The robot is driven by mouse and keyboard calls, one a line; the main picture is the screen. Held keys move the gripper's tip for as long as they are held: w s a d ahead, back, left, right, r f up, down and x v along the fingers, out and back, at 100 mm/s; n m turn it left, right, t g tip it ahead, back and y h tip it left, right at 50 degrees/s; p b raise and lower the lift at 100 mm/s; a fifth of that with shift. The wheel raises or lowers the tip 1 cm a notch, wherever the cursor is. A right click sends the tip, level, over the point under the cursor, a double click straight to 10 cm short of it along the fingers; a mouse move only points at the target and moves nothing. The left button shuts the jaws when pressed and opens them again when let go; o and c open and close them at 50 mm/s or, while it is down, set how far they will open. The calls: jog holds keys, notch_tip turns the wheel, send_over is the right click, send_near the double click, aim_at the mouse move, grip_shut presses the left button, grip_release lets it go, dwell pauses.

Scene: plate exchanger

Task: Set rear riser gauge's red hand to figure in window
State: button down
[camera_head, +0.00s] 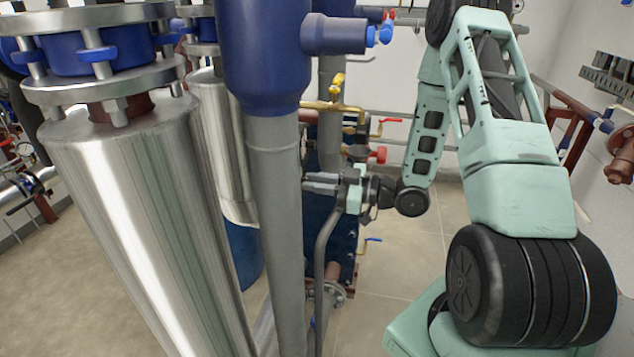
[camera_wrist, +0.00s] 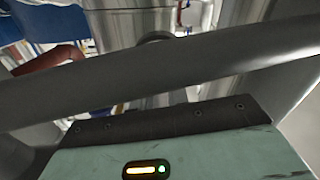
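My gripper (camera_head: 320,183) is in the middle of the head view, beside the grey vertical pipe (camera_head: 278,230), its fingers pointing left. The fingers are small there and their tips lie close to the pipe's edge, so I cannot tell whether they are open or touch the pipe. In the wrist view a thick grey pipe (camera_wrist: 150,82) crosses the picture right in front of the gripper body and hides much behind it. I cannot make out the rear riser gauge, its red hand or a figure window in either view.
Large shiny metal cylinders (camera_head: 130,190) stand at the left. A blue vessel section (camera_head: 265,50) sits above the grey pipe. Brass piping with a yellow handle (camera_head: 338,82) and red valve handles (camera_head: 378,155) are behind my gripper. Tiled floor (camera_head: 395,270) is open at the lower middle.

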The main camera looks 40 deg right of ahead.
jog(key=m+p, duration=0.1)
jog(key=m, duration=0.2)
dwell(0.4)
jog(key=c, duration=1.4)
grip_release()
jog(key=shift+o, duration=0.2)
jog(key=b+v, duration=0.4)
jog(key=v, duration=1.3)
jog(key=shift+s+b, duration=0.2)
jog(key=shift+b, duration=0.1)
jog(key=shift+d, duration=0.2)
